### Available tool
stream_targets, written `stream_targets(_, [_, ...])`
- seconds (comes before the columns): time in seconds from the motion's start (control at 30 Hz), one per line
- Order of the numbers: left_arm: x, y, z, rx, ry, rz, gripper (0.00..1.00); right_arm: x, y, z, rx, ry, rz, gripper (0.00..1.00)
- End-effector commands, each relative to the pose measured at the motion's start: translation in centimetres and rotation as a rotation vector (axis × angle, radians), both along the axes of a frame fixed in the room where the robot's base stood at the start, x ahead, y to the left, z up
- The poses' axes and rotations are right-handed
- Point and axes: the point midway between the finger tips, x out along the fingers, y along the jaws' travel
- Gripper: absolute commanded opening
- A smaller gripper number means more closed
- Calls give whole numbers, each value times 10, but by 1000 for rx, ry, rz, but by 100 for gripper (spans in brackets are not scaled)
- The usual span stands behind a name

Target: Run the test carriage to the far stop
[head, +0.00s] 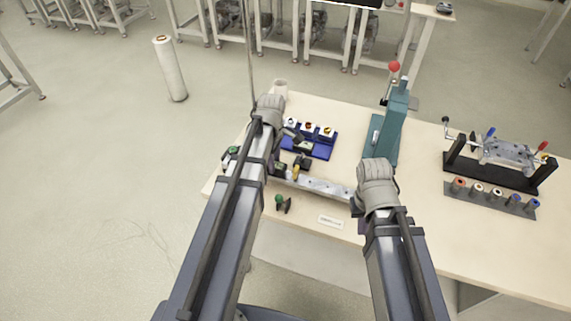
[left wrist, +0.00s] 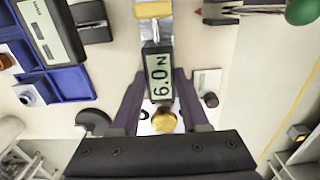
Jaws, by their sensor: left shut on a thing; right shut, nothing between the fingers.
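A silver rail (head: 322,187) runs along the front of the bench in the head view. My left gripper (left wrist: 160,112) is shut on the test carriage at the gauge's knob end; the exact contact is partly hidden. In the head view my left arm largely covers this end of the rail. My right gripper (head: 362,222) is shut and empty near the rail's right end.
A blue tray (head: 322,152) with rings lies behind the rail. A green-knobbed part (head: 280,201) and a white label (head: 331,221) lie in front. A teal press (head: 388,130) stands behind; a black fixture (head: 490,174) and a rack of rolls (head: 490,201) are at right.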

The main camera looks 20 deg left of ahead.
Motion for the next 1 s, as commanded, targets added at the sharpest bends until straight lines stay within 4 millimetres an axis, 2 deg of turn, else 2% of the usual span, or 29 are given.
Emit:
stream_targets(0.03, [0,5,0,8,0,2,0,0,0,0,0,0,0,0])
stream_targets(0.27, [1,6,0,11,-1,1,0,0,0,0,0,0,0,0])
stream_targets(0.3, [1,6,0,11,-1,1,48,0,0,0,0,0,0,0])
stream_targets(0.53, [1,4,0,8,-1,0,74,0,0,0,0,0,0,0])
stream_targets(0.83, [0,3,1,6,0,0,75,0,0,1,0,0,0,0])
stream_targets(1.0, [0,3,8,5,0,0,75,0,0,8,0,0,0,0])
